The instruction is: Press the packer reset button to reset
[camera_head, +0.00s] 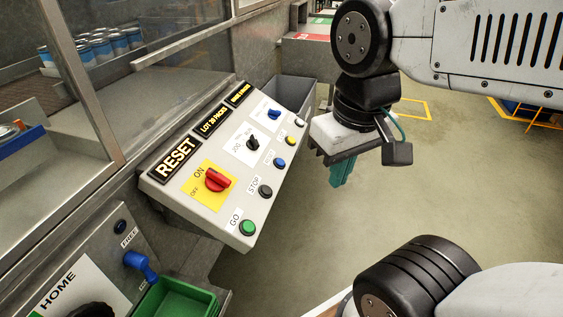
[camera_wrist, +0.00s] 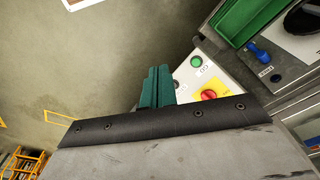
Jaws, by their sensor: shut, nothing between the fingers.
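The packer's sloped grey control panel (camera_head: 218,212) is left of centre in the head view. The labels beside the last two are too small to read. A display on its top edge reads RESET (camera_head: 176,157). My gripper (camera_head: 338,182) is shut and empty, teal fingers pointing down, right of the panel and apart from it. In the wrist view my fingers (camera_wrist: 158,72) partly hide the panel; the green button (camera_wrist: 196,61) shows beside them.
A red rotary switch (camera_head: 217,180) on a yellow plate and a black selector (camera_head: 253,143) sit higher on the panel. A lower HOME panel has a blue lever (camera_head: 140,264) beside a green bin (camera_head: 176,300). Open floor (camera_head: 470,180) lies to the right.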

